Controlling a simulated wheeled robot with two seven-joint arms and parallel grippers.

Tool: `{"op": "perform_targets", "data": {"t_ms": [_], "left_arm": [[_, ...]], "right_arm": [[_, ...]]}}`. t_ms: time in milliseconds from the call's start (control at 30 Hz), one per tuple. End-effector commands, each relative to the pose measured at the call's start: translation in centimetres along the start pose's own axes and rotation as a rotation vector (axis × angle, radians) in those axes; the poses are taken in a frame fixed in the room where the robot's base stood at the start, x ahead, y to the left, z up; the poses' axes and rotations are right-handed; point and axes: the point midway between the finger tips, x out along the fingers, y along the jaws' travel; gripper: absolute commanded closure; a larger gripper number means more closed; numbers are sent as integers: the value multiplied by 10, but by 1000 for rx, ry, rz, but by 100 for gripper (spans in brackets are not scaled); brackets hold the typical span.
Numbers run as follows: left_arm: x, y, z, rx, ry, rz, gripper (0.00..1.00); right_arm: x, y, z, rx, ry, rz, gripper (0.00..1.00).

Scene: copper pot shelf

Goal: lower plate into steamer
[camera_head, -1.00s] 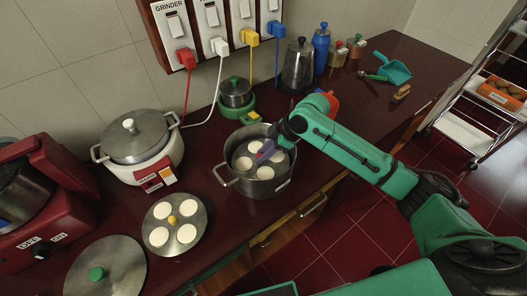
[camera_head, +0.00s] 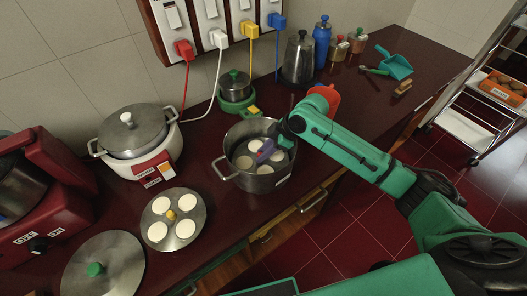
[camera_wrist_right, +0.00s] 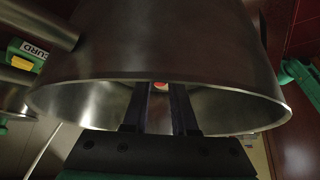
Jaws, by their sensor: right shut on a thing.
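The steamer is a steel pot (camera_head: 262,184) with side handles, standing open on the dark red counter. A round plate (camera_head: 254,167) bearing several white cakes is inside it, below the rim. My right gripper (camera_head: 262,156) reaches down into the pot and is shut on the plate near its middle; the exact grip is hard to see. In the right wrist view the pot's rim (camera_wrist_right: 60,96) surrounds my right fingers (camera_wrist_right: 160,100), and a small reddish spot shows between them. Whether the plate touches the pot's bottom is hidden. My left gripper is not in view.
A second plate of white cakes (camera_head: 184,229) and a steel lid (camera_head: 122,270) lie left of the steamer. A lidded white cooker (camera_head: 152,172) and a small green-based pot (camera_head: 236,93) stand behind. A red grinder (camera_head: 60,190) is at far left. Counter right of the steamer is mostly clear.

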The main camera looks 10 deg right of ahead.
Motion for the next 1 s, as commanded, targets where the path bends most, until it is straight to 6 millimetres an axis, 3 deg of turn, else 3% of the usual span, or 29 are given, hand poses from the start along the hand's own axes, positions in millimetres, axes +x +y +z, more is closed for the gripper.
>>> {"op": "perform_targets", "data": {"t_ms": [367, 400, 467, 800, 867, 1000], "left_arm": [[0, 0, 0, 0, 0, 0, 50], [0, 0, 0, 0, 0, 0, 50], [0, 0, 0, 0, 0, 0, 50], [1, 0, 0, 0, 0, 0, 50], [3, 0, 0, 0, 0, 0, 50], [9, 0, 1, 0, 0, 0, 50]], "right_arm": [[4, 0, 2, -1, 1, 1, 100], [3, 0, 2, -1, 1, 1, 59], [3, 0, 2, -1, 1, 1, 39], [1, 0, 3, 0, 0, 0, 39], [-5, 1, 3, 0, -1, 2, 39], [-35, 1, 4, -1, -1, 5, 39]]}}
